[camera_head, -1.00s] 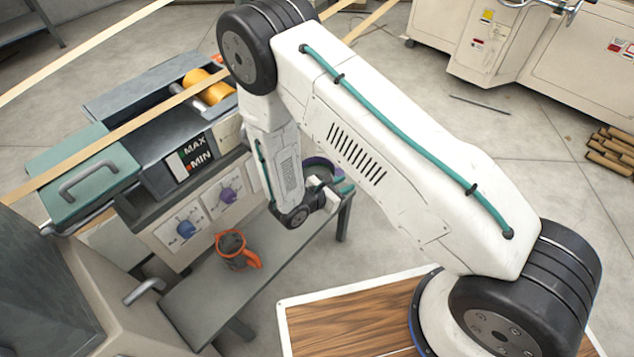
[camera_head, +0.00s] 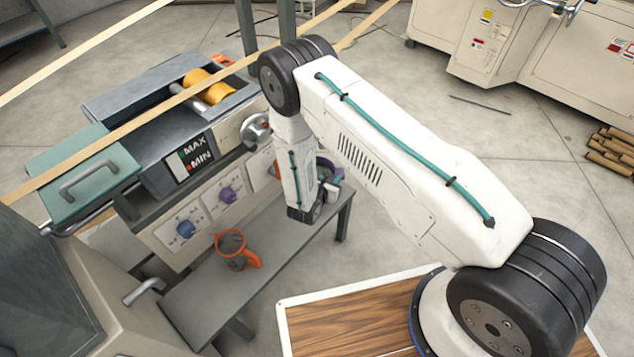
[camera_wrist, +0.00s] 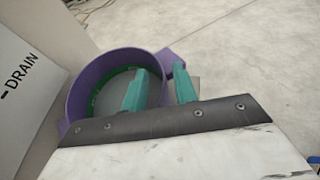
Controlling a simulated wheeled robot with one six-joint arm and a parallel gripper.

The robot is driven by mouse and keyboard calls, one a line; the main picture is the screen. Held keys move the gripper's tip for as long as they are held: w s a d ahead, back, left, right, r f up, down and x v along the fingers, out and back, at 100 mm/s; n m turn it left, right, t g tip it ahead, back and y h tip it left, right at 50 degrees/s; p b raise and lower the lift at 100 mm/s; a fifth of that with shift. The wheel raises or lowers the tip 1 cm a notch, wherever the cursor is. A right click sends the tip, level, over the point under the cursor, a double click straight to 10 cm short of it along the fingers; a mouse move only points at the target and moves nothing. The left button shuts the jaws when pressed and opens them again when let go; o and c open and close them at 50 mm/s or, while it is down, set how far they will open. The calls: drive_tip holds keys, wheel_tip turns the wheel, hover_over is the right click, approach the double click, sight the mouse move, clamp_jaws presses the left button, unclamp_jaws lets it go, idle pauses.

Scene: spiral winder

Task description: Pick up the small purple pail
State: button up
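The small purple pail (camera_wrist: 88,82) is in the wrist view, seen from above, with a round open top, a greenish inside and a purple handle (camera_wrist: 171,58) on its right. My gripper (camera_wrist: 162,68) is open, with two teal fingers. The left finger appears over the pail's opening and the right finger outside its right wall, near the handle. I cannot tell how deep the fingers reach. In the head view, the pail (camera_head: 325,165) is mostly hidden behind my arm, at the far end of the grey bench (camera_head: 275,240).
An orange-rimmed grey pail (camera_head: 232,246) with an orange handle stands nearer on the bench. The machine's panel (camera_head: 208,206) with knobs rises along the bench's left side. A "DRAIN" label (camera_wrist: 20,78) is on the wall left of the purple pail. Open floor lies right of the bench.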

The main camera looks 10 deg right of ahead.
clamp_jaws()
idle(1.4)
